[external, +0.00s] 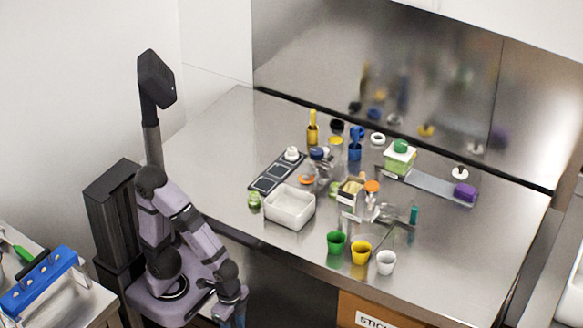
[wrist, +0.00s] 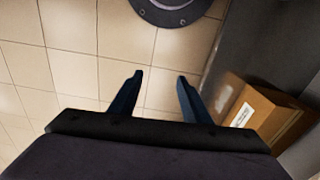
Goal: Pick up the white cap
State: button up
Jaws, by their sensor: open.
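Several small white round pieces that could be the white cap lie on the steel counter (external: 222,125) in the external view. One white piece (external: 292,153) is at the far end of a dark tray (external: 266,180). A white ring (external: 378,139) lies near the back wall, and another white piece (external: 460,174) is at the far right. I cannot tell which is the cap. My gripper (wrist: 160,80) is open and empty, pointing at the tiled floor. In the external view it hangs low before the counter's front, partly cut off by the bottom edge.
A white bin (external: 290,208) stands near the counter's front left. Green (external: 336,243), yellow (external: 361,252) and white (external: 386,262) cups line the front edge. Bottles and small items crowd the middle. A cardboard box (wrist: 262,110) sits below. The counter's left corner is clear.

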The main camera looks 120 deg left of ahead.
jog(key=w+a+r+n+p, duration=0.2)
jog(key=a+r+p, duration=0.1)
jog(key=r+p, duration=0.6)
jog(key=w+a+r+n+t+p, duration=0.1)
jog(key=a+r+n+p, duration=0.1)
jog(key=r+p, duration=0.7)
jog(key=w+a+r+n+p, duration=0.2)
jog(key=a+r+p, duration=0.1)
jog(key=r+p, duration=0.6)
jog(key=r+n+g+p, duration=0.15)
jog(key=n+p, duration=0.45)
jog(key=n, duration=2.1)
send_over(255, 194)
jog(key=shift+w+r, duration=0.2)
jog(key=shift+w, duration=0.15)
jog(key=shift+s+a+n, duration=0.2)
jog(key=shift+s+n, duration=0.1)
jog(key=shift+s, duration=0.15)
jog(key=shift+f, duration=1.1)
jog(key=shift+d+f+p, duration=0.15)
jog(key=shift+f+p, duration=0.45)
jog(key=shift+f, duration=0.15)
jog(key=shift+f+p, duration=0.45)
jog(key=shift+f, duration=1.4)
